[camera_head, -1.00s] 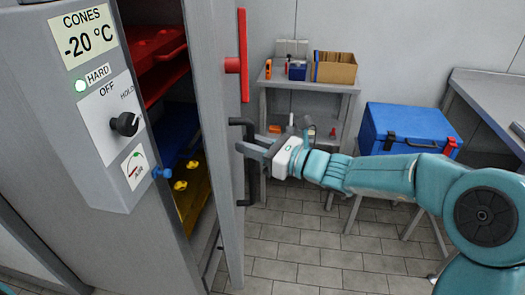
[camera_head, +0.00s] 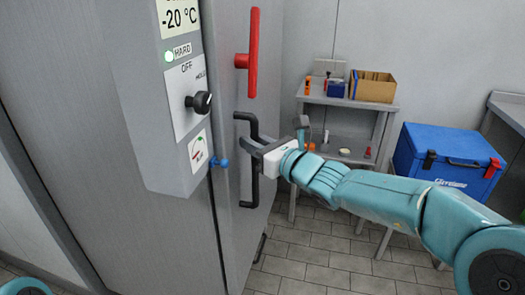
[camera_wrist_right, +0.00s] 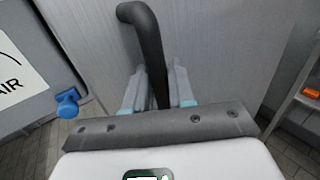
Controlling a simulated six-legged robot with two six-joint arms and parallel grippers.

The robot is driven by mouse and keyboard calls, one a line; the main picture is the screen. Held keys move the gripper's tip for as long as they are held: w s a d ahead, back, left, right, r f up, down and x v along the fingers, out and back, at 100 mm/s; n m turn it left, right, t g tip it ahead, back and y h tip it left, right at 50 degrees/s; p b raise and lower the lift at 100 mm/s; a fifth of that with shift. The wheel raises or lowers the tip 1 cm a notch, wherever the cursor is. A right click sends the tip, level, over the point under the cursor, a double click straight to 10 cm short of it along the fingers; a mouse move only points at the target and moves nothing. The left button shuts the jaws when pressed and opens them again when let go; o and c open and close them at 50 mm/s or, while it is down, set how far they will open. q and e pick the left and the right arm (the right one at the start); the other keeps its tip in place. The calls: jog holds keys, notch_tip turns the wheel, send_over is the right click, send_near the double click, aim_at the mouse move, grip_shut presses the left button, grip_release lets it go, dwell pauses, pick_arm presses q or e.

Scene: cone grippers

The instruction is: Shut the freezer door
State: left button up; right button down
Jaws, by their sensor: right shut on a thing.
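The grey freezer door (camera_head: 278,60) stands at or close to the freezer body (camera_head: 110,225), and its inside no longer shows. I cannot tell whether a thin gap remains along its edge. The door carries a black bar handle (camera_head: 244,125) and a red lever (camera_head: 253,50) above it. My right gripper (camera_head: 258,151) is shut on the black handle around its middle. In the right wrist view, the handle (camera_wrist_right: 148,40) passes between the two fingers (camera_wrist_right: 160,88). My left gripper is out of view.
The freezer's control box has a black dial (camera_head: 200,102) and a blue knob (camera_head: 222,163), close left of the handle. A grey shelf table (camera_head: 345,104) with a cardboard box (camera_head: 372,86) and a blue cooler (camera_head: 445,160) stand behind my right arm. Tiled floor is clear below.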

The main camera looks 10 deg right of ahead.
jog(key=shift+a+r, duration=0.15)
jog(key=shift+a, duration=0.25)
jog(key=c, duration=1.1)
grip_release()
jog(key=shift+a, duration=0.1)
jog(key=v, duration=1.6)
jog(key=shift+s+d, duration=0.2)
jog(key=shift+d, duration=0.05)
